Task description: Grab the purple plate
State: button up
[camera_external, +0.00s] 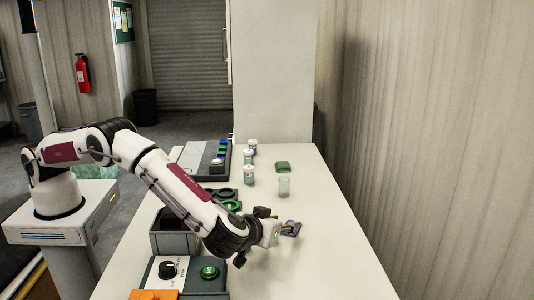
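The plate looks tilted. I cannot tell whether the fingers close on it or only stand beside it, because they are small and partly hidden by the gripper's own body.
A grey bin (175,243) and a control box with a black knob (168,269) and green button stand left of my gripper. The table's right side is clear.

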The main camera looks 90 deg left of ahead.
jog(key=shift+x, duration=2.55)
jog(key=shift+d+f, duration=0.1)
grip_shut()
